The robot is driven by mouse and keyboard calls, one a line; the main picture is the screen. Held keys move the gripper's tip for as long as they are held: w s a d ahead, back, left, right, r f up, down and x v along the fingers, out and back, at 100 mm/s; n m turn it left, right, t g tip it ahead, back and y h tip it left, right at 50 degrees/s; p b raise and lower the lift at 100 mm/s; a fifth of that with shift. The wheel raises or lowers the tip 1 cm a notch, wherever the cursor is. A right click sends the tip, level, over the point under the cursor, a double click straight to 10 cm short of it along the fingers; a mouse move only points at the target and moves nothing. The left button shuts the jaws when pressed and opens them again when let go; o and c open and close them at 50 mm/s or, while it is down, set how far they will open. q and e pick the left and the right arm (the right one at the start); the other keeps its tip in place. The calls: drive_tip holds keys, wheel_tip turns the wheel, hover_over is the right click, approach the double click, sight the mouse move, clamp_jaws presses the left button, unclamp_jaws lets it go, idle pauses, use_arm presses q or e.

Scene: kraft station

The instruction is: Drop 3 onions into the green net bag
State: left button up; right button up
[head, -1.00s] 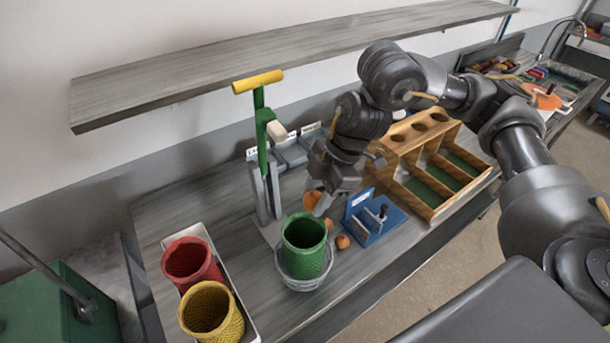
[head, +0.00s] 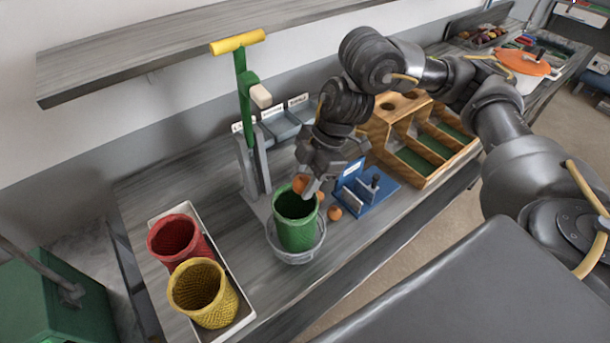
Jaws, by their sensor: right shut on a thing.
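The green net bag (head: 295,224) stands upright and open-topped in a clear round holder (head: 291,257) on the grey bench. My right gripper (head: 308,188) is shut on an orange-brown onion (head: 300,184) at the back rim of the bag. I cannot tell whether the onion is over the opening or just behind it. A second onion (head: 334,212) lies on the bench right of the bag. Part of another onion (head: 320,195) shows beside the gripper fingers. The inside bottom of the bag is hidden. My left gripper is not in view.
Red (head: 176,240) and yellow (head: 203,292) net bags stand in a white tray (head: 242,318) at left. A green press with a yellow handle (head: 238,42) stands behind the bag. A blue stand (head: 366,190) and wooden divided box (head: 425,150) are at right.

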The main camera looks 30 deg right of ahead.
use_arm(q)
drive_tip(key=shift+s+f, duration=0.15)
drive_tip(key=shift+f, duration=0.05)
use_arm(e)
drive_tip(key=shift+f, duration=0.15)
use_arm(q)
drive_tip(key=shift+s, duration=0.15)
use_arm(e)
drive_tip(key=o, duration=1.1)
drive_tip(key=shift+c, duration=0.2)
drive_tip(key=shift+d+r, duration=0.2)
drive_tip(key=shift+r, duration=0.25)
use_arm(q)
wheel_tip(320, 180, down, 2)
drive_tip(key=shift+b, duration=1)
use_arm(e)
drive_tip(key=v, duration=0.9)
drive_tip(key=shift+r, duration=0.4)
drive_tip(key=shift+s+d, duration=0.1)
drive_tip(key=shift+d, duration=0.05)
